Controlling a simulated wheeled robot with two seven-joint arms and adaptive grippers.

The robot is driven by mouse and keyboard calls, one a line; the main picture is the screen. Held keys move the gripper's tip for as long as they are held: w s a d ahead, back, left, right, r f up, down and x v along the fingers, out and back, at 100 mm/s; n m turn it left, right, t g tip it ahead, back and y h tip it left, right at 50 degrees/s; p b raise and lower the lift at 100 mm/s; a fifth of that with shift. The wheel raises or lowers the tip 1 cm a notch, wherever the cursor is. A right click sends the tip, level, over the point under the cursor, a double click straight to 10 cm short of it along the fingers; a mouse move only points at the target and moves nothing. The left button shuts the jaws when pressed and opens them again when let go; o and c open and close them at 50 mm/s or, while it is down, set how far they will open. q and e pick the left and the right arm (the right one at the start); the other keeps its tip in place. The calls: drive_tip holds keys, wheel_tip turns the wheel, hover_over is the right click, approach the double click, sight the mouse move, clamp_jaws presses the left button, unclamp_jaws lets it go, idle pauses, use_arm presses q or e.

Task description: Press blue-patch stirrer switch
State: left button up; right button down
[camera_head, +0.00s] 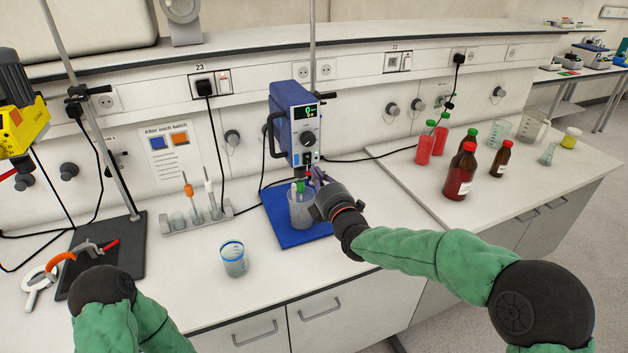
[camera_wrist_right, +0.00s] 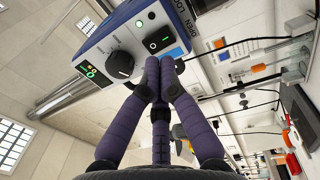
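The blue overhead stirrer (camera_head: 292,118) hangs on a stand above a blue base plate (camera_head: 280,228). Its green display is lit. In the right wrist view its front panel shows a large black knob (camera_wrist_right: 120,65) and a black rocker switch (camera_wrist_right: 158,41) with white marks. My right gripper (camera_head: 316,178) is just below the panel. In the right wrist view its purple fingers (camera_wrist_right: 156,78) are together, empty, with the tips just short of the switch in the picture; I cannot tell whether they touch the panel. My left arm shows at lower left, but its gripper does not.
A beaker (camera_head: 301,210) with a green-topped item stands under the stirrer, close to my right gripper. Another beaker (camera_head: 233,260) stands in front. A yellow stirrer (camera_head: 22,118) is at far left. A patch card (camera_head: 172,148) is on the wall. Red bottles (camera_head: 460,172) stand right.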

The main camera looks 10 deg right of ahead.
drive_tip(key=v, duration=0.9)
drive_tip(key=shift+s+f+p, duration=0.2)
drive_tip(key=shift+p, duration=0.2)
drive_tip(key=shift+d, duration=0.1)
